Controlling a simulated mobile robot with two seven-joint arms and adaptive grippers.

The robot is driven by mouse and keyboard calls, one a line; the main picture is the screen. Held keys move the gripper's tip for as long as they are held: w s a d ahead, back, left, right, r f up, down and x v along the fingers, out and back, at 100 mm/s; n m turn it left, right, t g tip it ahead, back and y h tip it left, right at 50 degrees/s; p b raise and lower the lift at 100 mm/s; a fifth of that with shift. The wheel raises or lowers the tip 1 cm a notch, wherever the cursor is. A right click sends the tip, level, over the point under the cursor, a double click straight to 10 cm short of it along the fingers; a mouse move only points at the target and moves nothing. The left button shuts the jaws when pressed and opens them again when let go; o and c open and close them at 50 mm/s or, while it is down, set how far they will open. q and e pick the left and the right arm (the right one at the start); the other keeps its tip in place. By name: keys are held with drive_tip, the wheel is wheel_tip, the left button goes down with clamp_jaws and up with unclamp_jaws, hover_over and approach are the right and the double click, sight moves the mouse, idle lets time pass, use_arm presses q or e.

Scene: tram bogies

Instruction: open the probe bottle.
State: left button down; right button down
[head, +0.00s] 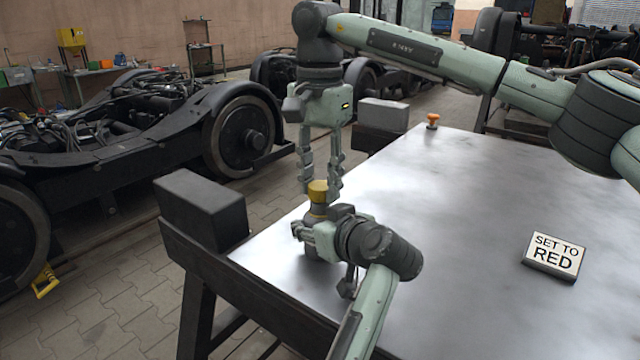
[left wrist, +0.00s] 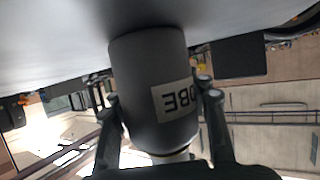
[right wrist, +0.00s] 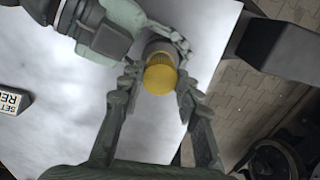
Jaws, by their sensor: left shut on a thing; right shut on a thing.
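The probe bottle is a dark grey cylinder (left wrist: 148,75) with a pale label, part of whose lettering shows upside down in the left wrist view. It appears upright near the table's left corner, mostly hidden by my left gripper in the head view. Its yellow cap (head: 318,188) is at the top and also shows in the right wrist view (right wrist: 160,79). I cannot tell whether the cap is loose. My left gripper (head: 310,233) is shut on the bottle's body from the side. My right gripper (right wrist: 157,84) points down from above, shut on the cap.
The metal table (head: 450,200) is mostly clear. A sign reading "SET TO RED" (head: 553,256) lies at its right, and a small orange knob (head: 433,121) stands at its far edge. A dark block (head: 201,210) borders the left corner. Wheeled bogies (head: 130,135) stand beyond.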

sight(320, 185)
drive_tip(key=shift+r, duration=2.05)
use_arm(q)
drive_tip(key=c, duration=0.7)
unclamp_jaws()
drive_tip(key=v, duration=1.2)
drive_tip(key=shift+d, duration=0.1)
